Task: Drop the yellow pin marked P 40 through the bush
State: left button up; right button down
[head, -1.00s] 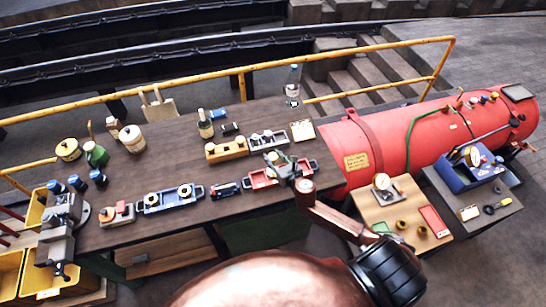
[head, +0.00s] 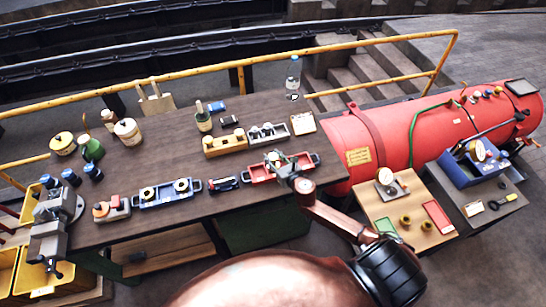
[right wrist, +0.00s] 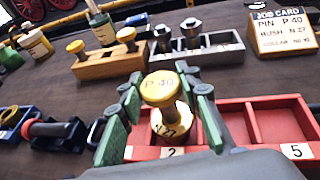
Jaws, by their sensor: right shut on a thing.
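The yellow pin (right wrist: 161,87), its round head marked P 40, stands upright between the green fingers of my right gripper (right wrist: 160,110), which is shut on it. The gold bush (right wrist: 171,127), marked N 27, is directly below the pin's head. I cannot tell how far the shank is inside the bush. The bush is at the red tray (right wrist: 250,112), by the compartment labelled 2; fingers hide part of it. In the head view, my right gripper (head: 278,160) is over the red tray (head: 310,160) on the bench. My left gripper is not in view.
Behind the red tray stand a wooden block (right wrist: 108,64) with yellow-headed pins and a grey tray (right wrist: 222,50) with metal parts. A job card (right wrist: 283,30) reads pin P 40, bush N 27. A blue tray (head: 160,203) and a vise (head: 55,225) are left.

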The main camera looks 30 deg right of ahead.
jog(key=shift+r, duration=0.1)
jog(key=c, duration=1.3)
grip_release()
jog(key=shift+s, duration=0.1)
jog(key=v, duration=1.1)
jog(key=shift+s+r, duration=0.15)
jog(key=shift+s, duration=0.25)
